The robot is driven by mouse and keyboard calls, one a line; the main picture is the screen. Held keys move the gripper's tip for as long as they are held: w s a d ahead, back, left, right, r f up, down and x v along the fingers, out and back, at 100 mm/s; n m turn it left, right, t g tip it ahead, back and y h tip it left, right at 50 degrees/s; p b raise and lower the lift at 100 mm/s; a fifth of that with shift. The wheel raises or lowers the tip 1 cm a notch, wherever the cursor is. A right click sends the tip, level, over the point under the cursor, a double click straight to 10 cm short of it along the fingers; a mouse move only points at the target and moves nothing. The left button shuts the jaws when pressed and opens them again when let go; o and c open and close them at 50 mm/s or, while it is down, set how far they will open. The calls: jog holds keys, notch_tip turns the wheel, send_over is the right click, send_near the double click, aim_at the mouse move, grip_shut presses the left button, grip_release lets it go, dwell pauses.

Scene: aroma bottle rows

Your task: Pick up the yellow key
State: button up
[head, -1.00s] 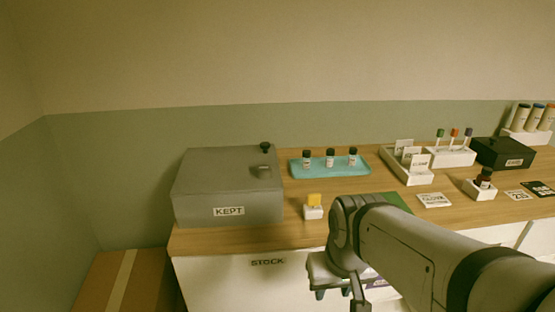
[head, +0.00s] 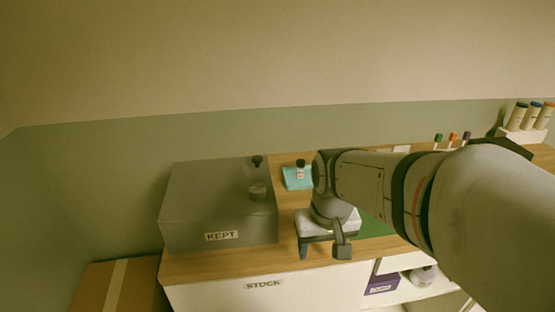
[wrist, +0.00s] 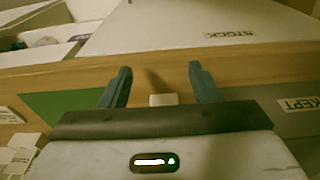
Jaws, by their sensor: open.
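The yellow key does not show in either view now. In the wrist view a small white block (wrist: 163,100), seemingly the key's holder, shows between my fingers, its lower part cut off by the gripper body. My gripper (head: 322,249) is over the front part of the wooden counter in the head view, right of the grey KEPT box, and covers the holder's place there. In the wrist view my gripper (wrist: 160,72) has its two fingers wide apart, with nothing seen held between them.
The grey KEPT box (head: 218,208) stands close on the left. The teal tray (head: 296,178) with a dark-capped bottle is behind, partly hidden by my arm. A green mat (head: 375,226) lies to the right. The white STOCK front (head: 225,293) drops below the counter edge.

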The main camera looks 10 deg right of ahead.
jog(key=shift+g, duration=0.7)
jog(key=w+r+p, duration=0.8)
jog(key=shift+w+a, duration=0.1)
jog(key=shift+w, duration=0.2)
jog(key=shift+w+f+p, duration=0.1)
jog(key=shift+w+p, duration=0.15)
jog(key=shift+p, duration=0.05)
jog(key=shift+f, duration=0.4)
notch_tip(320, 180, down, 7)
jog(key=shift+f+p, duration=0.1)
jog(key=shift+p, duration=0.5)
jog(key=shift+c, duration=0.3)
jog(key=c, duration=1)
notch_tip(320, 180, up, 10)
jog(key=shift+r+b, duration=0.15)
jog(key=shift+b, duration=0.4)
